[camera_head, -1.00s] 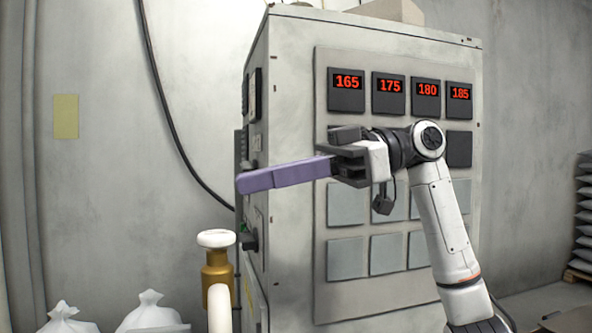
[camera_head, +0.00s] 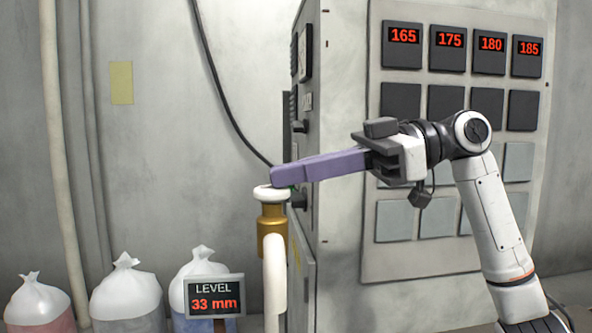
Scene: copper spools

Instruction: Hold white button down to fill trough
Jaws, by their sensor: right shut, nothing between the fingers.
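The white button (camera_head: 265,192) is a round cap on top of a brass valve body (camera_head: 271,222), left of the machine cabinet. My right gripper (camera_head: 279,177) has long purple fingers pressed together, with nothing between them. They point left, and their tips are over the right part of the button's top in the picture. I cannot tell whether they touch it. A level display (camera_head: 214,299) reads 33 mm. I cannot make out the trough. My left gripper is not in view.
A grey cabinet (camera_head: 345,105) with displays reading 165, 175, 180 and 185 stands behind my right arm. A white pipe (camera_head: 274,285) runs down below the valve. Several tied bags (camera_head: 127,300) stand at lower left.

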